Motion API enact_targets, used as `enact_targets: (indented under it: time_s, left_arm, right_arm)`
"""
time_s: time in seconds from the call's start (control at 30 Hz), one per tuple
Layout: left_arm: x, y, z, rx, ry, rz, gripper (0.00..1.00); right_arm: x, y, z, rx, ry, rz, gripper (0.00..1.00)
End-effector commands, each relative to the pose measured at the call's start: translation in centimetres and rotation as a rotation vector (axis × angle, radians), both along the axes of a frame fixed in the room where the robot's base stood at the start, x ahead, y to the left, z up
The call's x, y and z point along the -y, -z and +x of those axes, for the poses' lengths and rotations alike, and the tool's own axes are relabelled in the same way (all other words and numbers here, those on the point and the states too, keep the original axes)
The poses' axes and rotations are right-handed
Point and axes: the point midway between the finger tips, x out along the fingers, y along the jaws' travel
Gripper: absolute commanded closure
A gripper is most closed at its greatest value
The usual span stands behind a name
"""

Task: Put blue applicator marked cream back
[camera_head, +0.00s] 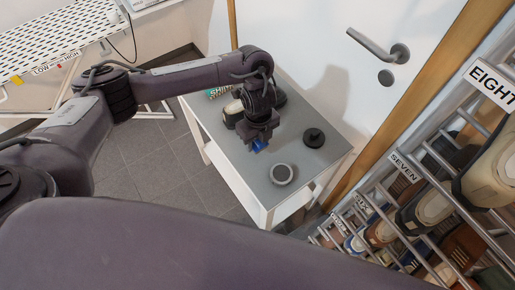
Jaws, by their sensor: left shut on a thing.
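My left gripper (260,140) points down over the grey-topped table. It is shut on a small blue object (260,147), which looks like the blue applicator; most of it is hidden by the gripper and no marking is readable. I cannot tell whether the blue object touches the tabletop. A round grey tin (281,174) sits on the table, in front and to the right of the gripper. A black round piece with a knob (314,138) lies to the right. My right gripper is not in view.
A door is behind.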

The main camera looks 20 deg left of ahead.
Motion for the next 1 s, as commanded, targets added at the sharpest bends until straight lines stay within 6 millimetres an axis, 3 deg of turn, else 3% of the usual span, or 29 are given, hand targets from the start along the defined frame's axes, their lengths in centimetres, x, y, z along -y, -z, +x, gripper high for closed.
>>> enact_targets:
  time_s: [0.37,0.73,0.77,0.9,1.0]
  left_arm:
    - [0.0,4.3,0.0,-0.002,-0.001,0.001,0.77]
    - [0.0,4.8,0.0,0.0,-0.001,0.0,0.77]
    - [0.0,4.7,0.0,0.001,0.0,0.001,0.53]
    - [0.0,4.6,0.0,0.001,0.0,0.001,0.35]
    - [0.0,4.6,0.0,0.0,0.0,0.0,0.34]
  right_arm:
    - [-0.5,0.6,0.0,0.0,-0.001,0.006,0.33]
    - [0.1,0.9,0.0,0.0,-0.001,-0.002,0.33]
    - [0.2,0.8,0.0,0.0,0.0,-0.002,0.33]
    - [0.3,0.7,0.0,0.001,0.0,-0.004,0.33]
    - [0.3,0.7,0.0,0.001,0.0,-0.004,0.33]
